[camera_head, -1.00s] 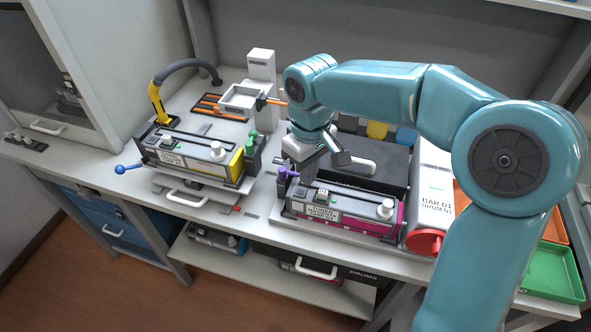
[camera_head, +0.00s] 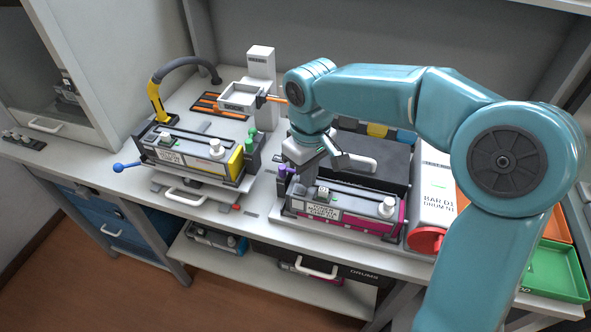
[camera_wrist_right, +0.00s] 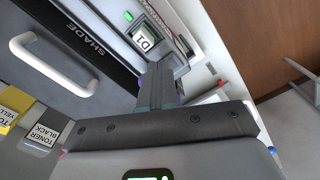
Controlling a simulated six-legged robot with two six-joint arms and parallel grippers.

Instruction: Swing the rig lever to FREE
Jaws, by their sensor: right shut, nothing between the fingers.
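A lever with a blue ball (camera_head: 118,168) sticks out to the left of the rig holding the yellow-ended cartridge (camera_head: 190,150); I cannot read any LOCK or FREE marking by it. My right gripper (camera_head: 300,160) is shut and empty, low over the left end of the magenta cartridge (camera_head: 330,214), close to a purple knob (camera_head: 283,172). Its fingertips are partly hidden, so I cannot tell whether they touch the knob. In the wrist view the gripper (camera_wrist_right: 158,85) is beside a D1 label (camera_wrist_right: 146,40). My left gripper is not in view.
A white unit marked D1 with a red knob (camera_head: 426,240) stands right of the magenta cartridge. A dark SHADE cover (camera_head: 375,160) lies behind. A green tray (camera_head: 553,270) is at right.

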